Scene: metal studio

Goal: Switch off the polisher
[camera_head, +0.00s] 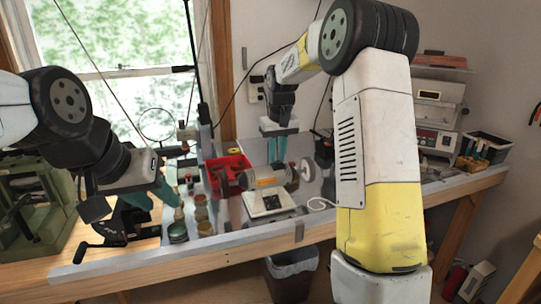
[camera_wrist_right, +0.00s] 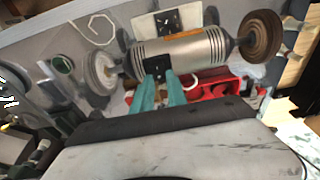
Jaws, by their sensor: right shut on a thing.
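The polisher (camera_head: 262,182) stands on the bench, a silver motor with an orange label, a wheel at each end and a white base (camera_head: 268,204) with a dark panel. In the right wrist view the polisher (camera_wrist_right: 195,50) lies across the upper middle. My right gripper (camera_head: 277,150) points down at it from above. Its teal fingers (camera_wrist_right: 160,85) are shut on a small black part (camera_wrist_right: 157,66) on the motor housing; their tips partly hide it. My left gripper (camera_head: 152,197) is at the left over the bench, its teal fingers spread apart, with nothing visible between them.
A red bin (camera_head: 229,166) stands behind the polisher. Several small jars, including a green one (camera_head: 178,232), stand left of it near my left gripper. A green machine (camera_head: 35,210) is at the far left. My right arm hides part of the bench's right side.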

